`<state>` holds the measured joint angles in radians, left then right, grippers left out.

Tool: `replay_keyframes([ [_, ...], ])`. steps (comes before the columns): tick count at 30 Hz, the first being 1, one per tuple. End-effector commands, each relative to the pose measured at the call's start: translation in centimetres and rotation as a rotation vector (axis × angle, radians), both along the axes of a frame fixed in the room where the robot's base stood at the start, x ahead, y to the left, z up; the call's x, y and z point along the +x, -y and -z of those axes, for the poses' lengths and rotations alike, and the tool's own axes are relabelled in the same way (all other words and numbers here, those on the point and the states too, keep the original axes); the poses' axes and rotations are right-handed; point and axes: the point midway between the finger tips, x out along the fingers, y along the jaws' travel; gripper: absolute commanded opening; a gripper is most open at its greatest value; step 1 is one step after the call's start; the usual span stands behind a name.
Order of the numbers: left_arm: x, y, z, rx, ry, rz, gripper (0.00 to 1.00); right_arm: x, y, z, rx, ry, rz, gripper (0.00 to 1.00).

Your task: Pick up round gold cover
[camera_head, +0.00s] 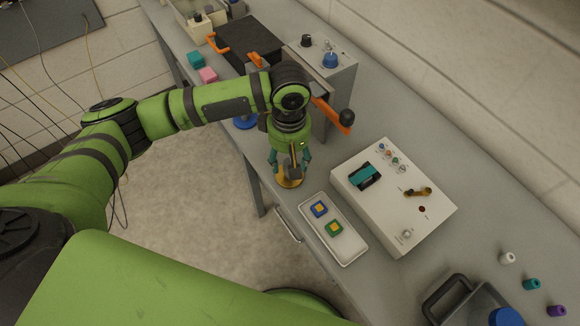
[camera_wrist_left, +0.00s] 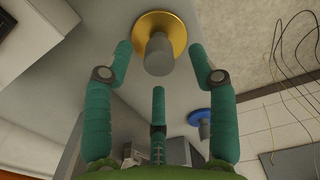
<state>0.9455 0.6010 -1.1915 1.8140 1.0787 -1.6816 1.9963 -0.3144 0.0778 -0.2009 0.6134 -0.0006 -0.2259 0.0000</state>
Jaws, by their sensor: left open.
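The round gold cover (camera_wrist_left: 177,37) is a flat gold disc with a grey cylindrical knob (camera_wrist_left: 158,55) at its middle. In the left wrist view it is at the top centre, just beyond the fingertips. In the head view the gold cover (camera_head: 289,182) lies at the bench's front edge, partly hidden by my left gripper (camera_head: 290,165). My left gripper is open, with its teal fingers (camera_wrist_left: 158,62) spread to either side of the knob. I cannot tell whether the fingers touch it. My right gripper does not show.
A white tray (camera_head: 347,252) with a blue and a green block stands right of the cover. A white control box (camera_head: 425,222) is behind it. A blue round piece (camera_wrist_left: 198,117) is nearby.

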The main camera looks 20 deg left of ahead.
Motion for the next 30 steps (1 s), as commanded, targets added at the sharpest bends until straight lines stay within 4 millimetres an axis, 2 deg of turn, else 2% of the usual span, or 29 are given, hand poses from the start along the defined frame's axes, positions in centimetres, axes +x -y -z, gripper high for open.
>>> replay_keyframes([
  [3, -0.1, 0.0, 1.7, 0.001, -0.002, -0.001, 0.58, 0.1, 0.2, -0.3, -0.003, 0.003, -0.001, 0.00],
  [6, -0.1, 0.0, 2.4, 0.001, 0.001, 0.001, 0.58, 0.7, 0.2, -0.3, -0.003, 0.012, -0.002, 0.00],
  [13, 0.0, 0.0, 2.5, 0.000, 0.001, 0.002, 0.58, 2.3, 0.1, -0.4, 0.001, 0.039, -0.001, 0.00],
  [14, 0.0, 0.0, 2.5, 0.000, 0.001, 0.002, 0.50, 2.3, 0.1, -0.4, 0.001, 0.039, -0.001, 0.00],
  [15, 0.0, 0.0, 2.5, 0.000, 0.001, 0.002, 0.34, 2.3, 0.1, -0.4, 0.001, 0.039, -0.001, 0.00],
  [18, -0.1, 0.0, 2.5, 0.000, 0.001, 0.002, 0.00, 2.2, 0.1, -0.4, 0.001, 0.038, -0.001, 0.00],
  [30, 0.0, 0.0, 2.4, 0.000, 0.002, 0.002, 0.00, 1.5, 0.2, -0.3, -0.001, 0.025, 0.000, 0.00],
])
